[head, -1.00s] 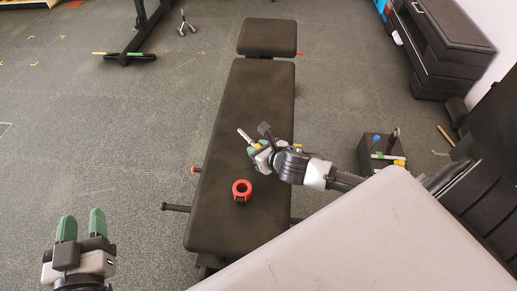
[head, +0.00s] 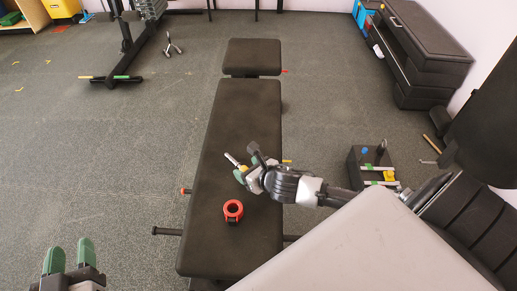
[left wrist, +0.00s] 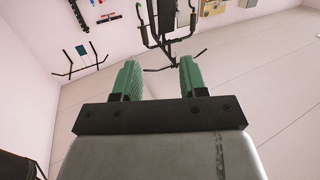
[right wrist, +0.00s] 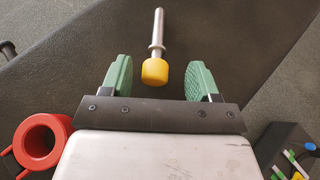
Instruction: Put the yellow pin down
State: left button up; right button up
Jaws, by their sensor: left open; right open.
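The yellow pin (right wrist: 155,70) has a yellow knob and a metal shaft. In the right wrist view it lies on the black bench pad, between and just beyond the fingers of my right gripper (right wrist: 160,80), which is open with gaps on both sides of the knob. In the head view the pin's metal shaft (head: 232,159) shows on the bench (head: 232,110), pointing up and left from my right gripper (head: 245,176). My left gripper (head: 69,258) is open and empty, over the floor left of the bench; its green fingers also show in the left wrist view (left wrist: 157,80).
A red collar (head: 233,210) lies on the bench nearer to me than the pin; it also shows in the right wrist view (right wrist: 40,141). A black box with small items (head: 372,158) stands right of the bench. Open floor lies to the left.

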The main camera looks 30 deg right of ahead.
jog(key=p+v, duration=0.1)
jog(key=v, duration=0.3)
jog(key=shift+s+r+p, duration=0.2)
jog(key=shift+s+p, duration=0.05)
jog(key=shift+p, duration=0.05)
jog(key=p+v, duration=0.1)
jog(key=v, duration=0.4)
jog(key=shift+s+d+r+p, duration=0.1)
jog(key=shift+s+p, duration=0.2)
jog(key=shift+s, duration=0.05)
pick_arm(q)
jog(key=s+a+f+g+y, duration=0.2)
jog(key=s+a+f+g, duration=0.1)
jog(key=s+f+g, duration=0.3)
notch_tip(320, 180, down, 2)
jog(key=g, duration=0.3)
jog(key=shift+s+a+f+n+y, duration=0.2)
jog(key=shift+s+f+n+y, duration=0.1)
jog(key=shift+s+y, duration=0.1)
